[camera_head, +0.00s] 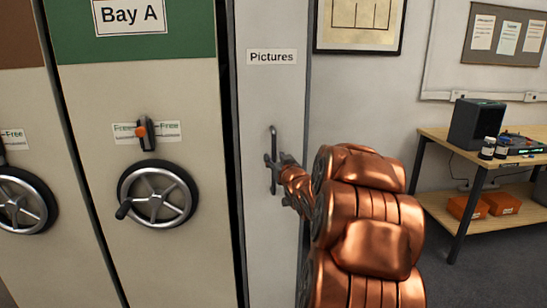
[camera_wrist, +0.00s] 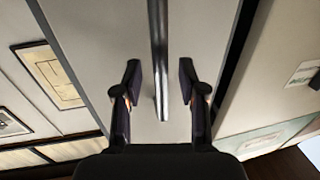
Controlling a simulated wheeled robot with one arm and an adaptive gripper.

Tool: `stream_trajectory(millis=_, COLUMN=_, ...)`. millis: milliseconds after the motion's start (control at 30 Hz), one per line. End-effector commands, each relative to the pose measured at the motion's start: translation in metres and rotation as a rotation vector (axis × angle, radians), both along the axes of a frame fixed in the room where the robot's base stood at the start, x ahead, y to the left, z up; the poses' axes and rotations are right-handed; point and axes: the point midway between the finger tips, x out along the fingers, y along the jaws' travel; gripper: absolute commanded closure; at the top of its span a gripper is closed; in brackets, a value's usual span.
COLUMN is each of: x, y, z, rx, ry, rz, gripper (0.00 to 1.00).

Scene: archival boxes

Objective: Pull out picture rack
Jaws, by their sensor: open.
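The picture rack (camera_head: 262,100) is a tall, narrow, pale panel labelled "Pictures", right of the Bay A cabinet. Its vertical metal handle (camera_head: 273,150) is on the front, and my gripper (camera_head: 276,172) is at the handle's lower part. In the wrist view the handle (camera_wrist: 158,60) is a grey bar running down between the two dark fingers of my gripper (camera_wrist: 160,88). The fingers are open, with a gap on each side of the bar. My copper arm hides the lower right edge of the panel in the head view.
The Bay A cabinet (camera_head: 90,110) has a spoked handwheel (camera_head: 158,193) and an orange-tipped lever (camera_head: 142,131). A dark gap separates it from the panel. A wooden workbench (camera_head: 440,134) with equipment stands at the right. A framed picture (camera_head: 358,22) hangs on the wall.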

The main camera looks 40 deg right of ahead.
Motion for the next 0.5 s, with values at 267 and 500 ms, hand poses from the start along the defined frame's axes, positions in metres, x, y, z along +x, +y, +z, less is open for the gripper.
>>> stream_trajectory(millis=267, x=0.015, y=-0.006, z=0.0, rx=0.0, ry=0.002, rz=0.001, gripper=0.59)
stream_trajectory(millis=500, x=0.016, y=-0.007, z=0.0, rx=0.0, ry=0.002, rz=0.001, gripper=0.59)
